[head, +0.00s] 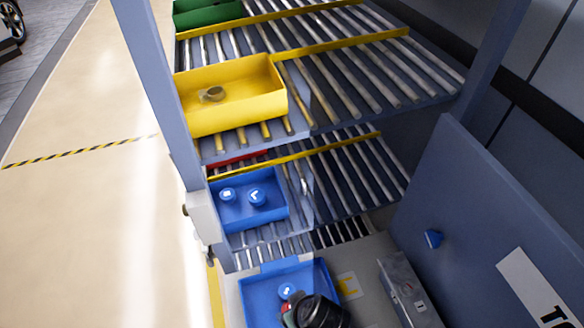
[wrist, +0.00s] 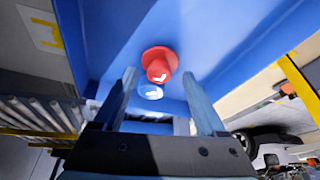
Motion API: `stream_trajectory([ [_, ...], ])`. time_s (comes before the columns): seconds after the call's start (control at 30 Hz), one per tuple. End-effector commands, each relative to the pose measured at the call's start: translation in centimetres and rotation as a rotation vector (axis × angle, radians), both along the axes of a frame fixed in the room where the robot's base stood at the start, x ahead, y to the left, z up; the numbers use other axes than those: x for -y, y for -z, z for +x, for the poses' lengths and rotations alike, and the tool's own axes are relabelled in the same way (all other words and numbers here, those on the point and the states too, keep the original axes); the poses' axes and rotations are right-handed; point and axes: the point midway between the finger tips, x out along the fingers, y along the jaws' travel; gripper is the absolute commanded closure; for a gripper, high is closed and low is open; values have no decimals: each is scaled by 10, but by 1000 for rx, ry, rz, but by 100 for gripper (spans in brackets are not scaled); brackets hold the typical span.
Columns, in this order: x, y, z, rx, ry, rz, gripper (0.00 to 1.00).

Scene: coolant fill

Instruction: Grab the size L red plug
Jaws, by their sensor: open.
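The red plug (wrist: 159,63) has a round flange and a white mark that looks like an L on its cap. It sits in a blue tray (wrist: 215,30) in the wrist view. My gripper (wrist: 160,80) is open, with one finger on each side of the view and the plug beyond and between the fingertips. The plug looks apart from both fingers. A blue plug (wrist: 150,92) shows just below the red one, between the fingers. In the head view the lower blue tray (head: 255,300) holds a blue plug (head: 287,290), and a dark part of my arm covers its front.
A blue bin (head: 240,222) with two blue plugs stands on the lower roller shelf. A yellow bin (head: 225,115) with a small brownish part and a green bin (head: 205,13) are above. A grey-blue panel (head: 480,210) with a blue plug stands at right. Open floor lies left.

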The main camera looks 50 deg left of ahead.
Motion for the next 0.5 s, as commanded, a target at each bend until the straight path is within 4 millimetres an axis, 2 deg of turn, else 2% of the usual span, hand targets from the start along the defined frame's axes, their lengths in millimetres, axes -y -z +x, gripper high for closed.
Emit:
stream_trajectory([
  [0.13,-5,12,0,-1,0,-1,26],
  [0.43,-6,15,1,1,0,0,26],
  [0.5,-6,15,1,1,0,0,39],
])
